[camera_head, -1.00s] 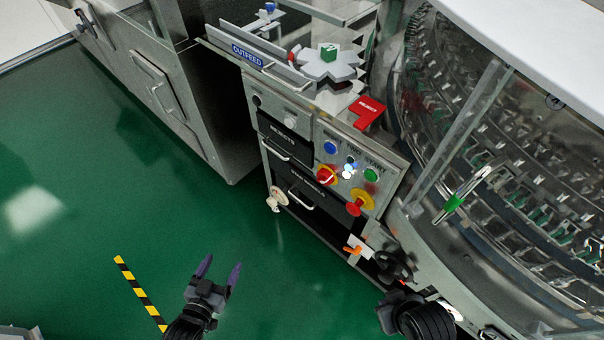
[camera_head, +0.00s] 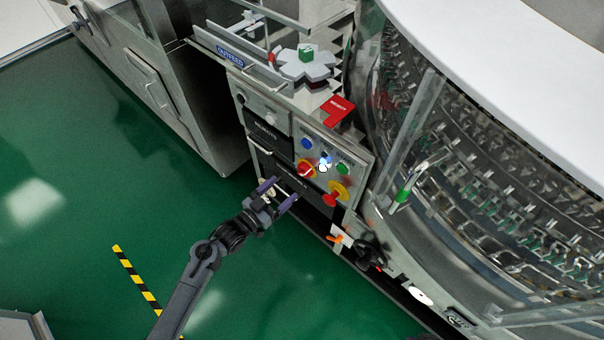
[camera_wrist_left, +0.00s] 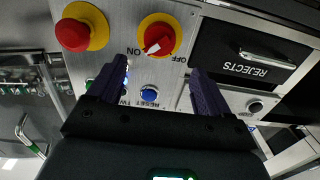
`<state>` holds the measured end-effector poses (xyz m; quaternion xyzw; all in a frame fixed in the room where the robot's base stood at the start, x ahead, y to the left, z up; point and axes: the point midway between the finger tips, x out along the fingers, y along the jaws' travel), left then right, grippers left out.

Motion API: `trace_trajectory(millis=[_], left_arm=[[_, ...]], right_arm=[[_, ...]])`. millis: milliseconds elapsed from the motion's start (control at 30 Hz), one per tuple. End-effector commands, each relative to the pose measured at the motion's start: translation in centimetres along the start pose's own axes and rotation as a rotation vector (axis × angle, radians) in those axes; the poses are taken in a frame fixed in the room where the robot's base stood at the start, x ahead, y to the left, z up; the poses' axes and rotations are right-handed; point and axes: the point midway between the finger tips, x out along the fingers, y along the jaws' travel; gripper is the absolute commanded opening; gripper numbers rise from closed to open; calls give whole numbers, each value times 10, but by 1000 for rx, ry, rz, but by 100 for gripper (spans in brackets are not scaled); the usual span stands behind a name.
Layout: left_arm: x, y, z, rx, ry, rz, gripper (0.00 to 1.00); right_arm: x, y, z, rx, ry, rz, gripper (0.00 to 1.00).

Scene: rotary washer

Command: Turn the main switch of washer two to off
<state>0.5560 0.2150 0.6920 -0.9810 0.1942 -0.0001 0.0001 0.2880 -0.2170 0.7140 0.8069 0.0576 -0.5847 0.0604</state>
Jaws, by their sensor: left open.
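The main switch is a red rotary knob on a yellow plate (camera_head: 307,169) on the front panel of the washer's control cabinet. In the left wrist view the knob (camera_wrist_left: 158,38) carries a white pointer mark directed to the ON label (camera_wrist_left: 134,52), with OFF (camera_wrist_left: 178,59) on its other side. My left gripper (camera_head: 278,194) is open and empty, in front of the cabinet and a little below and left of the knob. In the wrist view the knob sits between and beyond the two purple fingers (camera_wrist_left: 158,74), apart from them.
A red mushroom button on yellow (camera_head: 337,192) sits right of the switch. Blue (camera_head: 307,143) and green (camera_head: 342,168) buttons lie above. A black handwheel (camera_head: 370,254) and orange-handled part (camera_head: 338,237) stand lower right. The rejects drawer (camera_wrist_left: 250,60) is beside the switch.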

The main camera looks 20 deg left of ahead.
Motion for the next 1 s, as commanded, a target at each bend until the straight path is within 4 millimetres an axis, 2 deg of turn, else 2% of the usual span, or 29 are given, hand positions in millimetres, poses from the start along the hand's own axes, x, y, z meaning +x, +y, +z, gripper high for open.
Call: trace_trajectory(millis=[300, 500, 700, 967, 1000], left_arm=[[53, 0, 2, -1, 3, -1, 79], [75, 0, 2, 0, 1, 0, 79], [85, 0, 0, 0, 1, 0, 79], [85, 0, 0, 0, 0, 0, 79], [85, 0, 0, 0, 0, 0, 76]], right_arm=[[20, 1, 8, -6, -4, 5, 0], [27, 1, 10, -7, -4, 6, 0], [29, 1, 12, -6, -6, 6, 0], [29, 0, 11, -3, -5, 3, 0], [29, 0, 11, -2, -5, 2, 0]])
